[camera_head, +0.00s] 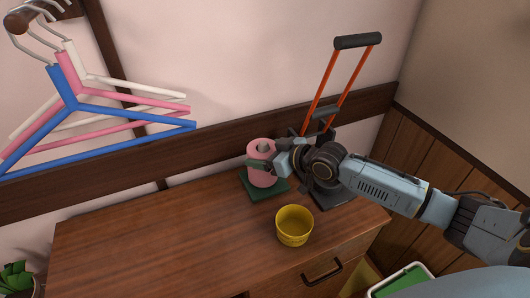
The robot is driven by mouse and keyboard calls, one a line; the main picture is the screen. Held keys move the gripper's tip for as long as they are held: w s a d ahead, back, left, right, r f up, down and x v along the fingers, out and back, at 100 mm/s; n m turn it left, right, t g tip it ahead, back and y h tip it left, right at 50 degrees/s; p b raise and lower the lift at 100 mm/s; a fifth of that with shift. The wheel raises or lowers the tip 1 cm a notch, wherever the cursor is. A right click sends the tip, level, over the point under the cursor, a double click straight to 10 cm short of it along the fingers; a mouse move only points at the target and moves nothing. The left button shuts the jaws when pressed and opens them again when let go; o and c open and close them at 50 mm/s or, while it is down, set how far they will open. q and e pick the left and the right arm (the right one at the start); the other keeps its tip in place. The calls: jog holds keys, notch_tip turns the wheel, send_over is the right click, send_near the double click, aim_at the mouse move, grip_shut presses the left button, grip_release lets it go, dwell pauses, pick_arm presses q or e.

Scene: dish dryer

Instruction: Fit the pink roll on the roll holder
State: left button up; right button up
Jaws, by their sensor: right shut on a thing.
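The pink roll (262,178) is upright over the dark green square base of the roll holder (277,187) on the wooden cabinet top. The roll's lower end looks close to the base. I cannot tell whether it touches it, or whether a post runs through the roll. My right gripper (264,161) comes in from the right and is shut on the roll's upper part. Its fingers hide part of the roll's side. My left gripper is not in view.
A yellow cup (294,226) stands in front of the holder, near the cabinet's (150,240) front edge. A dark stand with orange-red bars (319,95) rises behind my right wrist. Coloured hangers (70,105) hang at upper left. The cabinet top's left side is clear.

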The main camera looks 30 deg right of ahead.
jog(key=shift+f+b, duration=0.3)
jog(key=shift+f, duration=0.2)
jog(key=o, duration=1)
jog(key=shift+o, duration=0.2)
jog(key=shift+s+d+r, duration=0.1)
jog(key=shift+s+d, duration=0.05)
jog(key=shift+s, duration=0.15)
jog(key=p+v, duration=0.2)
jog(key=v, duration=1)
jog(key=shift+s+r+p, duration=0.25)
jog(key=shift+r+p, duration=0.05)
jog(key=shift+p, duration=0.05)
jog(key=shift+s, duration=0.1)
